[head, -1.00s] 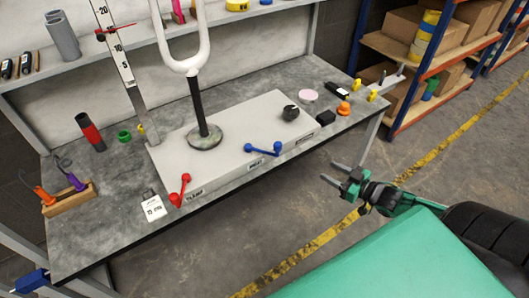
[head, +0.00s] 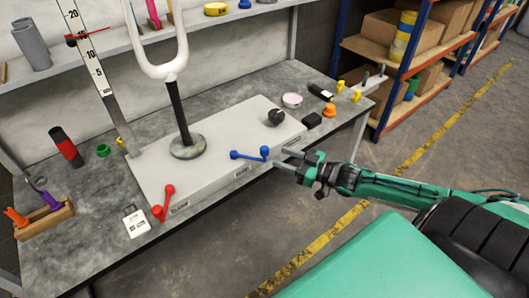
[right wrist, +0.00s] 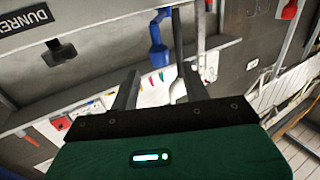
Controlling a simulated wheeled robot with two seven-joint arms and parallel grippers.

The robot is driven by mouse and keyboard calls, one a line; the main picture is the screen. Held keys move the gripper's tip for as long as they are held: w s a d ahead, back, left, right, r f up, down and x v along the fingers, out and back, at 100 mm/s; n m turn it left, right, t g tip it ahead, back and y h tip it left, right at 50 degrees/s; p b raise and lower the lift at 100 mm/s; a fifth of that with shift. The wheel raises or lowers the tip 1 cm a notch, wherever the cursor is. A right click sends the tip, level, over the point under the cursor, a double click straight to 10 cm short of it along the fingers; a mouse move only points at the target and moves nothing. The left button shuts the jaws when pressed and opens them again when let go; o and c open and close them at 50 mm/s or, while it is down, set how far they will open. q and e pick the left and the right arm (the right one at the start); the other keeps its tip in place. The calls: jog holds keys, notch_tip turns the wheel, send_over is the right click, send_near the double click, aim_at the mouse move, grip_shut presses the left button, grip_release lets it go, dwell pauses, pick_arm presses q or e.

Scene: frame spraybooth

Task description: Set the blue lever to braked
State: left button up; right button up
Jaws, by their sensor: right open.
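The blue lever (head: 249,155) sits at the front edge of the pale box (head: 230,132) on the bench, its arm lying roughly sideways with a knob at each end. My right gripper (head: 286,159) is open and empty, just right of the lever, its fingers pointing at it. In the right wrist view the blue lever (right wrist: 157,40) shows ahead, in the gap between my right gripper's two fingers (right wrist: 153,50); I cannot tell contact. The label under the lever is too small to read. My left gripper is out of view.
A red lever (head: 163,203) is on the same front edge further left, near a white card (head: 136,223). A white fork on a black post (head: 180,115) stands on the box, with a dark knob (head: 275,117) at right. The floor before the bench is clear.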

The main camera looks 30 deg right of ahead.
aim_at(265, 151)
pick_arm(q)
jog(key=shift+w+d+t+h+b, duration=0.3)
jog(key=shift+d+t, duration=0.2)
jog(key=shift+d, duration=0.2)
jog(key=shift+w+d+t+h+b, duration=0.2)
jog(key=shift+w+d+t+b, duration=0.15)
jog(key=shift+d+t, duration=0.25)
pick_arm(e)
jog(key=shift+x, duration=3.65)
grip_shut()
